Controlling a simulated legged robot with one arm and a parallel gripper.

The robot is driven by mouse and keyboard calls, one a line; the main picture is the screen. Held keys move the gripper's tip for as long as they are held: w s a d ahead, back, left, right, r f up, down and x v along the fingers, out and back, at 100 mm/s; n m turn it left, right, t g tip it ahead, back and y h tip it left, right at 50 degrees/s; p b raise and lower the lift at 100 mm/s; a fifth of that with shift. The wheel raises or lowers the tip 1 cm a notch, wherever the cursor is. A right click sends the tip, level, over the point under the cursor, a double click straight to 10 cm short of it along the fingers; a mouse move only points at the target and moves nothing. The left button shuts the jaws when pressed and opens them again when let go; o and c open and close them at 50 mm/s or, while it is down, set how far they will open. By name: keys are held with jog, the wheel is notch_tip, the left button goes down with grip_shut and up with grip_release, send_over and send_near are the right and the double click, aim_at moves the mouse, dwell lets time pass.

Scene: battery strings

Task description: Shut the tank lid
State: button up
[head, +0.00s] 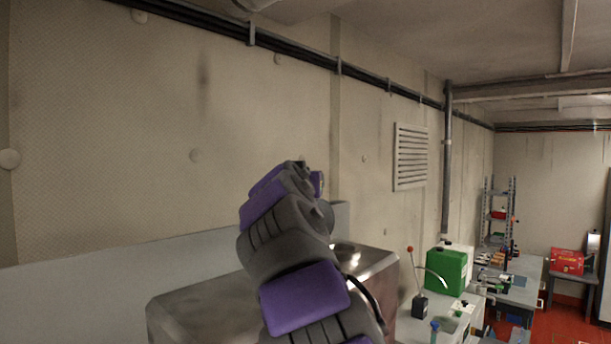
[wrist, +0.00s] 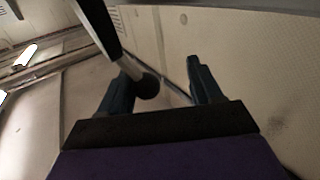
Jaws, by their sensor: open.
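A shiny metal box (head: 195,312), which may be the tank, stands behind my arm in the head view. A pale grey panel (head: 90,283) rises behind it along the wall; I cannot tell whether it is the lid. In the wrist view my gripper (wrist: 160,82) is open, its two dark fingers apart. A dark bar with a round black end (wrist: 148,86) comes down from the top, near the left finger. I cannot tell what it belongs to or whether it touches. In the head view my arm hides part of the box.
A bench to the right holds a green container (head: 446,271) and a small dark box with a red-knobbed lever (head: 411,262). A shelf rack (head: 499,213) and a red case (head: 567,261) stand farther back. A wall vent (head: 410,157) is above.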

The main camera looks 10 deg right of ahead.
jog(key=shift+w+d, duration=0.5)
jog(key=shift+d, duration=0.4)
jog(key=shift+w+d, duration=0.5)
jog(key=shift+d, duration=0.4)
jog(key=shift+s+a+r, duration=0.1)
jog(key=shift+s+a, duration=0.15)
jog(key=shift+a, duration=0.7)
jog(key=c, duration=0.3)
jog(key=shift+a, duration=0.2)
jog(key=shift+c, duration=1.4)
jog(key=shift+s+d, duration=0.1)
jog(key=shift+d, duration=0.35)
jog(key=c, duration=0.3)
jog(key=shift+c, duration=0.7)
jog(key=shift+a, duration=0.15)
grip_shut()
